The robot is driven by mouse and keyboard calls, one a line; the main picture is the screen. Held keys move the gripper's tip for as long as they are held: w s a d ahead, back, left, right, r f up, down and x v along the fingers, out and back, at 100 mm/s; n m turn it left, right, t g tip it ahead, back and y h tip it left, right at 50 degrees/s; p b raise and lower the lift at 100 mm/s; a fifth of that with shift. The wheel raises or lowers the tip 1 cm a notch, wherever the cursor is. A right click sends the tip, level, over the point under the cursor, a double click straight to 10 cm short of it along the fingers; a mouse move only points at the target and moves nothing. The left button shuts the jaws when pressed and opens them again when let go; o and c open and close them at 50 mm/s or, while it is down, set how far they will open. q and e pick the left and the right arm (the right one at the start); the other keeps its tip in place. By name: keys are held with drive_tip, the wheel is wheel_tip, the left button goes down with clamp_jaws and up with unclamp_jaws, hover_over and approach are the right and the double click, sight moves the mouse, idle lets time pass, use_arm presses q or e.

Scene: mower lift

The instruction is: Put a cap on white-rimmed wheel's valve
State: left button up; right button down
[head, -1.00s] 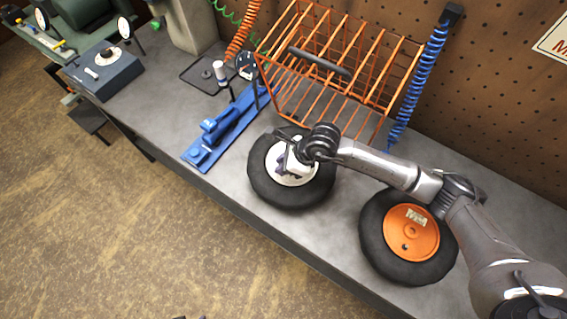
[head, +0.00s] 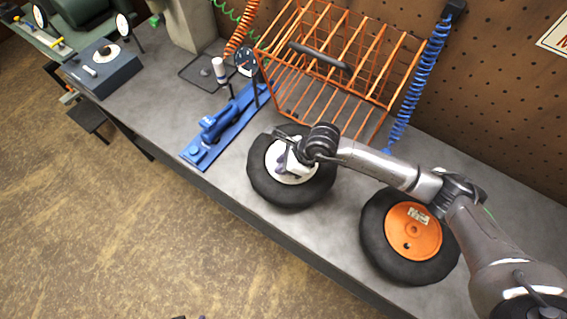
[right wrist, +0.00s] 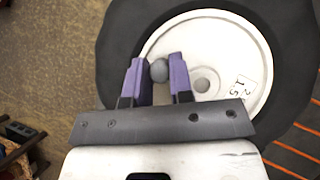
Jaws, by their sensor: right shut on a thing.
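The white-rimmed wheel (head: 258,188) lies flat on the bench, with its black tire and white hub. My right gripper (head: 281,170) is over its rim and hides part of it. In the right wrist view the purple fingers of my right gripper (right wrist: 160,80) are shut on a small grey rounded cap (right wrist: 158,70), over the left part of the white rim (right wrist: 225,45). The valve cannot be made out; whether the cap touches anything below is unclear. Only small tips, probably of my left gripper (head: 190,317), show at the bottom edge of the head view.
An orange-hubbed wheel (head: 412,232) lies to the right. An orange wire rack (head: 340,65) stands behind. A blue tool (head: 225,125), a dark tray (head: 196,72) with a white-topped bottle (head: 219,70) nearby, and a blue-grey box (head: 103,72) stand to the left.

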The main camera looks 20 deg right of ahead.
drive_tip(key=shift+f+b, duration=0.3)
drive_tip(key=shift+f, duration=0.15)
drive_tip(key=c, duration=0.9)
unclamp_jaws()
drive_tip(key=shift+o, duration=1.1)
drive_tip(key=shift+r, duration=0.15)
drive_tip(key=shift+o, duration=0.4)
drive_tip(key=shift+r+p, duration=0.45)
drive_tip(key=shift+r, duration=0.05)
drive_tip(key=shift+r+p, duration=1.3)
drive_tip(key=shift+r, duration=0.7)
drive_tip(key=shift+r+p, duration=0.75)
drive_tip(key=shift+r, duration=0.45)
